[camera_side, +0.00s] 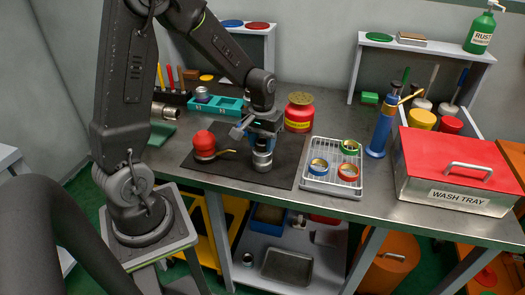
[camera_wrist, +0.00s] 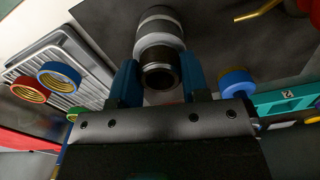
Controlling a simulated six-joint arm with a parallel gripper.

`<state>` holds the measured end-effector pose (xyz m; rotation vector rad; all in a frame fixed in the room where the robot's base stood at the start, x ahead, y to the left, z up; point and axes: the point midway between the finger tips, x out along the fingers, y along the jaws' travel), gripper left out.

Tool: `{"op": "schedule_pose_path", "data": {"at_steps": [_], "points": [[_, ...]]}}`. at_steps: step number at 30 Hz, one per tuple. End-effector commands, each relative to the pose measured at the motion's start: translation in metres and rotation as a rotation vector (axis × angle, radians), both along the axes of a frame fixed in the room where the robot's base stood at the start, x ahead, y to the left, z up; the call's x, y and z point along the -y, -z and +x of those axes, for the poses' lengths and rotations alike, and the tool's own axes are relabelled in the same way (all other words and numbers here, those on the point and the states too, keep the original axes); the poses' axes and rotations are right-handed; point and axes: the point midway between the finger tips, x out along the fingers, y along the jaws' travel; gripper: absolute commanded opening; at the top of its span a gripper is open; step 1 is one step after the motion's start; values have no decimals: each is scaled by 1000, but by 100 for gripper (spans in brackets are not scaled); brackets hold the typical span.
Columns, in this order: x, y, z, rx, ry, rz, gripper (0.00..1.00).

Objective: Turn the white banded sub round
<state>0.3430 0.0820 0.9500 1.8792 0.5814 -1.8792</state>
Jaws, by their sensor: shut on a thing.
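The white banded sub (camera_side: 262,160) is a short metal cylinder below my gripper (camera_side: 263,138), over the dark mat (camera_side: 285,172). In the wrist view the sub (camera_wrist: 160,32) shows a pale band, grey metal and a dark open end facing the camera. The fingers of my gripper (camera_wrist: 160,82) stand on either side of that dark end, shut on the sub. The sub looks upright at or very near the mat; I cannot tell whether it touches. Its far end is hidden.
A red oil can (camera_side: 204,144) stands left on the mat. A wire tray (camera_side: 318,184) with several coloured rings is to the right. A teal rack (camera_side: 225,106) and a red-yellow tin (camera_side: 299,112) stand behind. A blue pump bottle (camera_side: 382,132) and wash tray (camera_side: 455,172) are further right.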

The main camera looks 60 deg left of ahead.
Motion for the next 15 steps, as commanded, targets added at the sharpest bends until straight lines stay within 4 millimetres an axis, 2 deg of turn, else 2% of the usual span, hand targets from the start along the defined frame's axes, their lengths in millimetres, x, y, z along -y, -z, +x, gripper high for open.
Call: {"op": "schedule_pose_path", "data": {"at_steps": [15], "points": [[0,0,1,1,716,1,17]]}}
